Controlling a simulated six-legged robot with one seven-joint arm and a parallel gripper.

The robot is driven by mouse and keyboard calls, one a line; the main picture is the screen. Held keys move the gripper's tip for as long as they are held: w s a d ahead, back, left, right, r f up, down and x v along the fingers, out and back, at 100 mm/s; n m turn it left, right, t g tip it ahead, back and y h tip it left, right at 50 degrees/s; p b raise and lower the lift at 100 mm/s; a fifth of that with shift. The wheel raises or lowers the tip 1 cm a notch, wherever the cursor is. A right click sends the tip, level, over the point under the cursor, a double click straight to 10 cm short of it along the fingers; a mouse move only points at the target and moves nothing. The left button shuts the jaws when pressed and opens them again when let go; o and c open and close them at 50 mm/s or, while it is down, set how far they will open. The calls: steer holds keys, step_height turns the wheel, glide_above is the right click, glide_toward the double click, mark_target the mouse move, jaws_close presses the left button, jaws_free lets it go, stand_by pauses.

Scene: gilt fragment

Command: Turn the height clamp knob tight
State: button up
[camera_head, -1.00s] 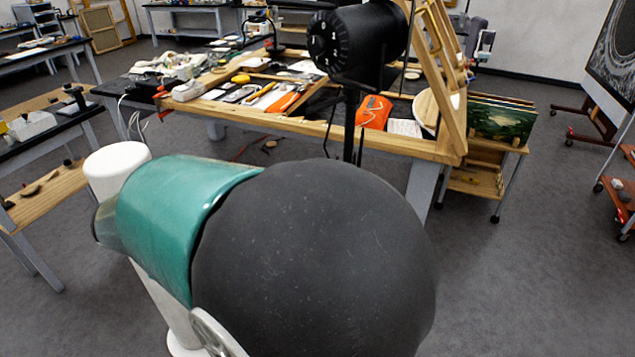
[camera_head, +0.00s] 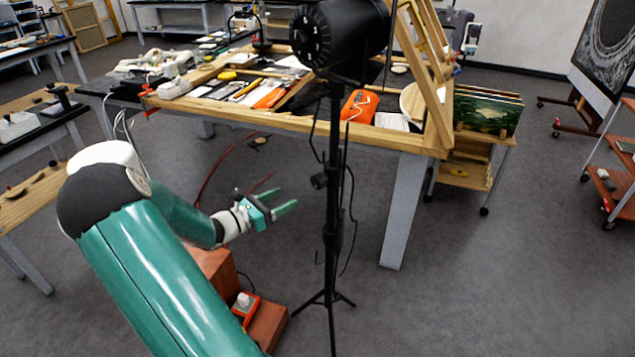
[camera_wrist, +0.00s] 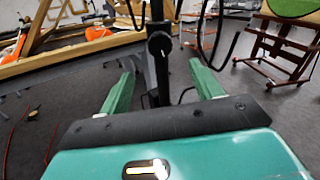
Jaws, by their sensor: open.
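A black studio lamp (camera_head: 340,38) stands on a thin black tripod stand (camera_head: 333,225) in front of the workbench. The height clamp knob (camera_head: 319,181) is a small black knob on the left side of the stand's pole. It also shows in the wrist view as a dark round knob (camera_wrist: 159,44), near the middle and just beyond the fingertips. My green gripper (camera_head: 288,200) is open and empty, left of the pole and slightly lower than the knob. In the wrist view its two fingers (camera_wrist: 162,64) point toward the knob, apart from it.
A wooden workbench (camera_head: 290,122) with tools and an orange pouch (camera_head: 359,106) stands behind the stand. Black cables (camera_head: 349,205) hang beside the pole. A cart with paintings (camera_head: 487,110) stands to the right. Grey floor (camera_head: 480,280) is clear at right.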

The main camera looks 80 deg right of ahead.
mark_target(315, 183)
steer(key=x, duration=1.3)
steer(key=shift+d, duration=0.1)
steer(key=c, duration=1)
